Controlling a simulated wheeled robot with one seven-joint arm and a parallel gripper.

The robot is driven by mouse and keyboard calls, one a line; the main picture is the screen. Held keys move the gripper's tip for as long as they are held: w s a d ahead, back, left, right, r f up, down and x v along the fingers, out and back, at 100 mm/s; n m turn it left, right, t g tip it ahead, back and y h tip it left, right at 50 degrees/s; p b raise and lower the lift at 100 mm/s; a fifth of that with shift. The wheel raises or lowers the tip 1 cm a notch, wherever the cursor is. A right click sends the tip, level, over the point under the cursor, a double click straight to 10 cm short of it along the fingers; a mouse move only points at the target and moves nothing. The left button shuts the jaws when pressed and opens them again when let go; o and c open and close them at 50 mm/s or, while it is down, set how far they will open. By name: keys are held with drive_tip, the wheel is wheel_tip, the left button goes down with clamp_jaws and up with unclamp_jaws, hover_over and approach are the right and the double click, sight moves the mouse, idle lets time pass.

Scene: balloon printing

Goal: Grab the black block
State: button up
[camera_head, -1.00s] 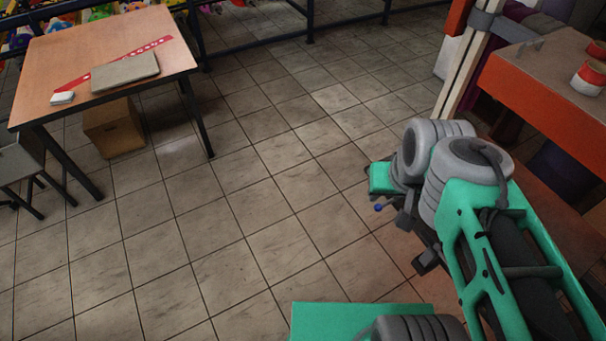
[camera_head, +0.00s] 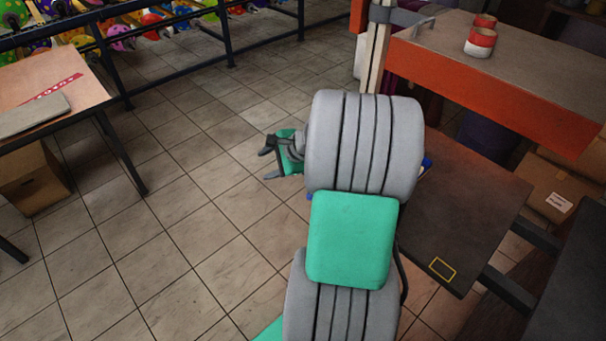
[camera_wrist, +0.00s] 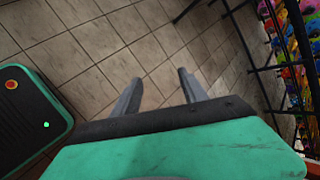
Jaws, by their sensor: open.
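I cannot make out a black block in either view. My gripper (camera_head: 268,161) shows in the head view over the tiled floor, left of the dark low table (camera_head: 470,210). In the wrist view its two fingers (camera_wrist: 160,84) are apart with only floor tiles between them. A thin yellow rectangle outline (camera_head: 442,269) marks the near part of the dark table; no block is visible inside it. My arm hides the left part of that table.
A wooden table (camera_head: 40,90) with a grey slab stands at the left. Cardboard boxes (camera_head: 568,192) are at the right. Balloon racks line the back. The middle floor is clear.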

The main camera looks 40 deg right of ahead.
drive_tip(key=s+d+f+m+t, duration=0.1)
drive_tip(key=d+f+m, duration=0.1)
drive_tip(key=d+m, duration=0.2)
drive_tip(key=s+d+f+m+t+h+b, duration=0.1)
drive_tip(key=s+d+f+m+t, duration=0.1)
drive_tip(key=d+m, duration=0.3)
drive_tip(key=s+d+f+m+t+h+b, duration=0.1)
drive_tip(key=s+d+f+m+t, duration=0.1)
drive_tip(key=d+f+m, duration=0.2)
drive_tip(key=shift+s+d+m, duration=0.15)
drive_tip(key=shift+d+m, duration=0.2)
drive_tip(key=shift+d, duration=0.6)
drive_tip(key=shift+s+d+m, duration=0.1)
drive_tip(key=shift+d+m, duration=0.25)
drive_tip(key=shift+d, duration=0.6)
drive_tip(key=x, duration=0.7)
drive_tip(key=shift+w+a+r, duration=0.1)
drive_tip(key=shift+w+r, duration=0.05)
drive_tip(key=shift+w, duration=0.2)
drive_tip(key=shift+c, duration=0.2)
clamp_jaws()
